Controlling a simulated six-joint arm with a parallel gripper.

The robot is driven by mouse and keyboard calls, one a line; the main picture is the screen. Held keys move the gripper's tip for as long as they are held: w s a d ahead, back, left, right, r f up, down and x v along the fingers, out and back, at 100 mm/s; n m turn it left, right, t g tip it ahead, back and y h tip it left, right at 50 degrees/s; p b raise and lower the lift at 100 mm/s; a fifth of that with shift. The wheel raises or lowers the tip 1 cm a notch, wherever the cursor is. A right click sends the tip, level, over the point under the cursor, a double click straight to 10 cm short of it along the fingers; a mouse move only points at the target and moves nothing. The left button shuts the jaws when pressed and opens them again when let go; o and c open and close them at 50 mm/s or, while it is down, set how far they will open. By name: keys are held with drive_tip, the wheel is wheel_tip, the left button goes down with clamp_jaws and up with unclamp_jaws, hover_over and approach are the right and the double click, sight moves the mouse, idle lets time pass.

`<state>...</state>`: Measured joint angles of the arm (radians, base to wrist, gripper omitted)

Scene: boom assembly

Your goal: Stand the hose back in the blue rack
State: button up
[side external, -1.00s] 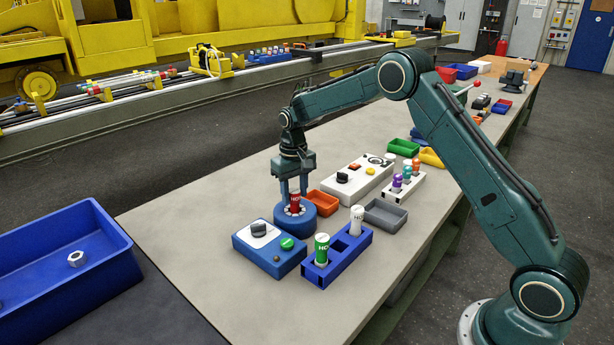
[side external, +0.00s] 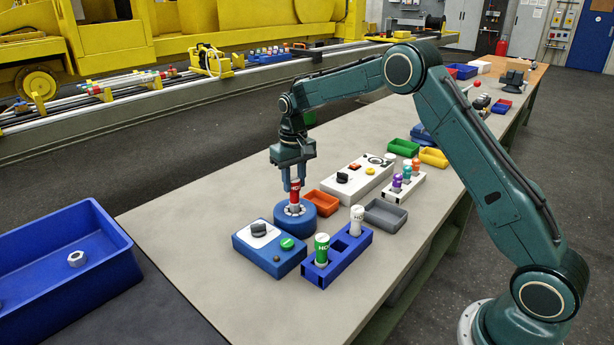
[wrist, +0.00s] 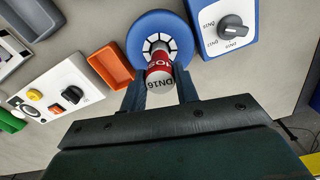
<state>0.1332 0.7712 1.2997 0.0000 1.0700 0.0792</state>
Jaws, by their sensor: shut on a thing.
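In the wrist view the hose (wrist: 159,68) shows a white end marked DN16. Its lower end is at the top of the round blue fixture (side external: 295,223); I cannot tell whether it is clear of it. The blue rack (side external: 335,265) stands to the right and in front. It holds a green hose (side external: 322,248) at its near end and a white one (side external: 357,219) at its far end, with an empty slot between.
A blue box with a dial (side external: 268,250) sits left of the rack. An orange tray (side external: 322,203) and a grey tray (side external: 385,214) lie close by. A white control box (side external: 350,180) stands behind.

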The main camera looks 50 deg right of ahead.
drive_tip(key=shift+r, duration=1.6)
drive_tip(key=shift+s, duration=0.1)
drive_tip(key=shift+s+r, duration=0.25)
drive_tip(key=shift+s, duration=0.25)
drive_tip(key=s+a+r, duration=0.2)
drive_tip(key=s, duration=1.3)
drive_tip(key=shift+s, duration=0.15)
drive_tip(key=shift+f, duration=0.15)
drive_tip(key=shift+f, duration=2.3)
drive_tip(key=shift+f, duration=2.15)
